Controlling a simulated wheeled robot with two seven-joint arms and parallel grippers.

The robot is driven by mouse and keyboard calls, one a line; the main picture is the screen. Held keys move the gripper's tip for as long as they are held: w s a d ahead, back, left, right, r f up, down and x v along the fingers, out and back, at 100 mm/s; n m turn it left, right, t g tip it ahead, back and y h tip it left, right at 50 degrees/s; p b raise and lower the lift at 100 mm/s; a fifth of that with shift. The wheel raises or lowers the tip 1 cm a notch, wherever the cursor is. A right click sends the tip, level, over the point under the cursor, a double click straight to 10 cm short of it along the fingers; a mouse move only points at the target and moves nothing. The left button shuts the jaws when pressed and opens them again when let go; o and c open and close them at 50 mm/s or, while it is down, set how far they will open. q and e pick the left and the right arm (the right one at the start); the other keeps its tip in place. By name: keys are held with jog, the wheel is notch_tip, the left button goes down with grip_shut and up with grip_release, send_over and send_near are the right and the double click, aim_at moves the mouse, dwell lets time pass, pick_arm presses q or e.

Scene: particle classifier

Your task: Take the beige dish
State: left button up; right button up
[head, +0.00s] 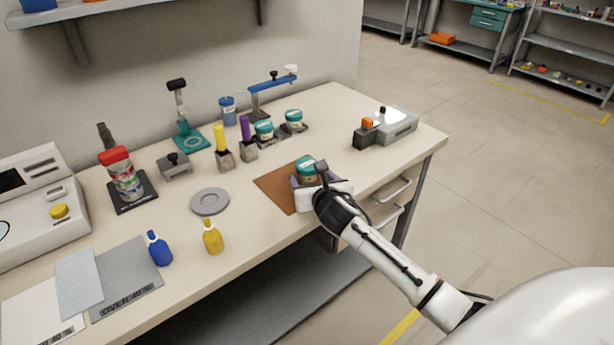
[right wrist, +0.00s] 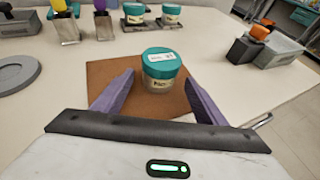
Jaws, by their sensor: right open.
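A small jar (right wrist: 163,72) with a teal lid and a pale beige, labelled body stands upright on a brown mat (right wrist: 108,72). It also shows in the head view (head: 305,167), partly hidden by my right gripper. My right gripper (right wrist: 160,88) is open, its purple fingers spread to either side of the jar at the near side. I cannot tell whether they touch it. A flat round dish (head: 209,201) lies left of the mat and looks grey; no other flat dish shows. My left gripper is not in view.
Two more teal-lidded jars (head: 264,131) (head: 293,120) stand on dark stands behind the mat. Yellow and purple tubes, a blue bottle (head: 159,248), a yellow bottle (head: 213,238) and a grey device (head: 387,129) stand around. The front right of the table is clear.

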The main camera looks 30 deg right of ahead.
aim_at(310, 177)
jog(key=shift+x, duration=1.9)
jog(key=shift+r, duration=0.15)
jog(key=c, duration=1.2)
jog(key=shift+w, duration=0.1)
jog(key=shift+r, duration=0.15)
